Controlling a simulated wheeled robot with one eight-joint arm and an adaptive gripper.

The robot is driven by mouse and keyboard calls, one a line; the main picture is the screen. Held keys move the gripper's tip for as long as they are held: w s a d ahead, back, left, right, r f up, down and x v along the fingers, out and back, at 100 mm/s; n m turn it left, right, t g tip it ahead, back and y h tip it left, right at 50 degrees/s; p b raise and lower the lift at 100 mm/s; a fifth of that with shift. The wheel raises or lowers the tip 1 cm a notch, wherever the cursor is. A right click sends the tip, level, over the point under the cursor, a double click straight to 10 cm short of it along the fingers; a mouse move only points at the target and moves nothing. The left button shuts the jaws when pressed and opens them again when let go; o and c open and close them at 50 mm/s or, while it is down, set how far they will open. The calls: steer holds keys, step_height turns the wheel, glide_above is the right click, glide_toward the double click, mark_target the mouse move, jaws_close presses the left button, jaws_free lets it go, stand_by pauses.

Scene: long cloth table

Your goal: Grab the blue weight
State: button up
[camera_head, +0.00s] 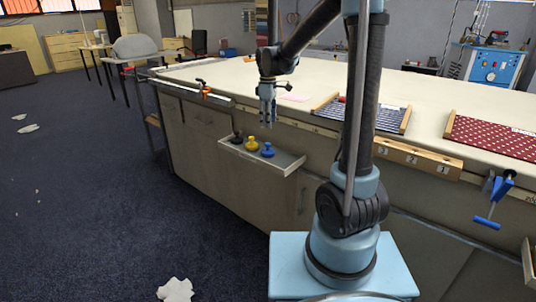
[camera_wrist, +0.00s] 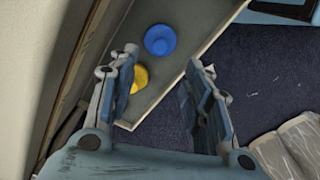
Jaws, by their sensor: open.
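The blue weight (camera_head: 268,150) stands at the right of a row of weights on a small shelf on the table's front side. It also shows in the wrist view (camera_wrist: 160,40), near the top middle, beyond my fingertips. The yellow weight (camera_head: 252,143) stands beside it, and in the wrist view it is partly hidden by my left finger (camera_wrist: 138,79). A dark weight (camera_head: 237,137) is at the left end of the row. My gripper (camera_head: 267,122) is open and empty, pointing down above the shelf. It is apart from the blue weight.
The shelf (camera_head: 287,166) has a low rim and bare room right of the blue weight. The long cloth table (camera_head: 225,78) rises behind it. A numbered wooden block (camera_head: 405,157) and a blue clamp (camera_head: 494,196) are on the table edge at the right.

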mark_target(268, 143)
step_height(268, 143, down, 12)
stand_by(0.7)
jaws_close()
